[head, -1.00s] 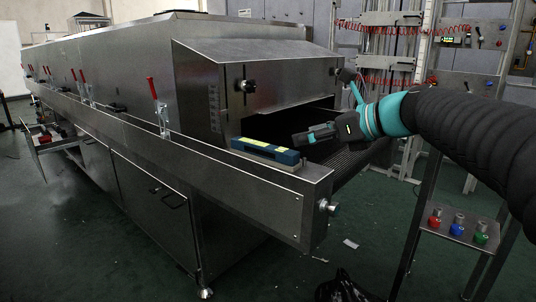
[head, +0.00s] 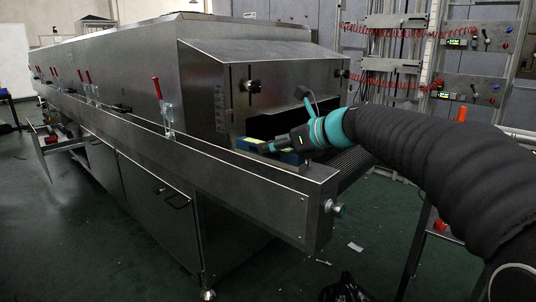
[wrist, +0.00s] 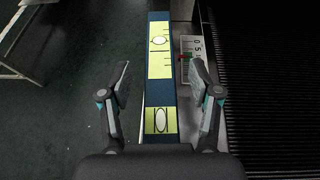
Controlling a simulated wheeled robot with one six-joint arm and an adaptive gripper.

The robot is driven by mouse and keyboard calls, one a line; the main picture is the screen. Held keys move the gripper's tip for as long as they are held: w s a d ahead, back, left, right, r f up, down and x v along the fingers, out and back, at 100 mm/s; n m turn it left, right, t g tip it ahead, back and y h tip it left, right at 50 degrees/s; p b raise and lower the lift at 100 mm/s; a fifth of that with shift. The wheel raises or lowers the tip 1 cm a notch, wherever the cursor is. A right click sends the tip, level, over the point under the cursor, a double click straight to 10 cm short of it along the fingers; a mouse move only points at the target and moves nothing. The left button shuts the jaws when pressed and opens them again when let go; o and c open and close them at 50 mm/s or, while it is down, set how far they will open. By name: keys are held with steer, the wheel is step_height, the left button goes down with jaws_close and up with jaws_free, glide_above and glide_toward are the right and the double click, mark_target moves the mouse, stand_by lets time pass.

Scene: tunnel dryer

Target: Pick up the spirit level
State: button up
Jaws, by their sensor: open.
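The spirit level (head: 249,145) is a dark blue bar with yellow-green faces, lying on the metal side rail of the tunnel dryer near its open end. In the wrist view the spirit level (wrist: 160,88) runs lengthwise between my fingers, showing white oval vials. My gripper (head: 268,148) reaches over it from the right and hides part of it in the head view. In the wrist view my gripper (wrist: 160,85) is open, one finger on each side of the bar, with a gap on both sides.
The dryer's dark ribbed conveyor (wrist: 265,75) lies right of the level. A white marked plate (wrist: 190,50) sits beside it. The dryer hood (head: 270,75) rises behind. Left of the rail is open green floor (wrist: 65,110).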

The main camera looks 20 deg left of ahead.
steer(key=shift+a+f, duration=0.1)
steer(key=shift+a, duration=0.1)
steer(key=shift+c, duration=0.2)
jaws_close()
